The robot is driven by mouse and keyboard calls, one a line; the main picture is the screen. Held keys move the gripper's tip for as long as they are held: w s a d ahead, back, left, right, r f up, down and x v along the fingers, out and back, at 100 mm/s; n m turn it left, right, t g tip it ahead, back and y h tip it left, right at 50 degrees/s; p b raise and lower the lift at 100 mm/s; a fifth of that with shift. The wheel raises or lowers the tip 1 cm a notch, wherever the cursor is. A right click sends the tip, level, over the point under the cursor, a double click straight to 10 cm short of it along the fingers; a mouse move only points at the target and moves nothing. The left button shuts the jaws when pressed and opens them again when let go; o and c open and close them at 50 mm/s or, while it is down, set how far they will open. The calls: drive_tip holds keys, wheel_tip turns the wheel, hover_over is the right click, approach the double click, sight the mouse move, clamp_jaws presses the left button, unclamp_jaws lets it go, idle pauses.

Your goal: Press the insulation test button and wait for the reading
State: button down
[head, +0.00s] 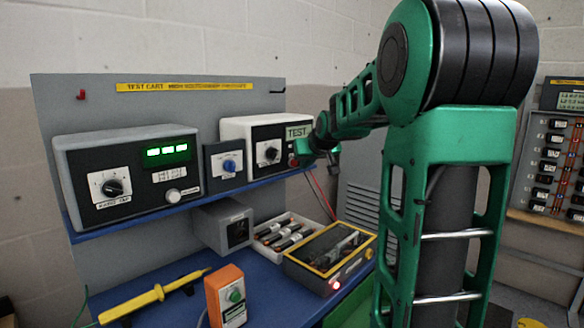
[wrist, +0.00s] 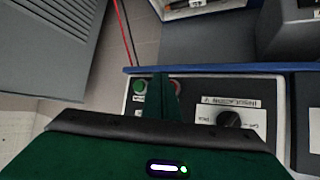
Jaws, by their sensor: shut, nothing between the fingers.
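The insulation tester (head: 235,127) is a white box with a black front on the right end of the cart's blue shelf. Its pale display (head: 298,132) reads TEST, and a dial (head: 268,152) sits left of it. My gripper (head: 315,152) is shut and empty at the panel's right side. In the wrist view the tester panel (wrist: 270,95) appears upside down. My closed fingers (wrist: 160,92) lie over it between a green button (wrist: 139,88) and a partly hidden reddish one (wrist: 176,87). I cannot tell whether the fingertips touch a button.
A meter (head: 125,170) with lit green digits and a small grey box with a blue knob (head: 229,166) stand left on the shelf.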

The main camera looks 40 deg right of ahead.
drive_tip(key=s, duration=0.5)
drive_tip(key=shift+s+d, duration=0.4)
idle(0.7)
drive_tip(key=s+a+f+g+y, duration=0.1)
drive_tip(key=s+a+f+g, duration=0.2)
drive_tip(key=s+a+f, duration=0.3)
drive_tip(key=s+a+f+m+g+y, duration=0.1)
drive_tip(key=s+a+f, duration=0.6)
drive_tip(key=s, duration=0.8)
drive_tip(key=s+a+f+m+g+y, duration=0.1)
drive_tip(key=s+a+f+g+y, duration=0.1)
drive_tip(key=s+a+f+g, duration=0.4)
drive_tip(key=s+a, duration=0.1)
drive_tip(key=s, duration=0.4)
drive_tip(key=shift+s+f, duration=0.15)
drive_tip(key=shift+s, duration=0.1)
drive_tip(key=shift+a, duration=0.1)
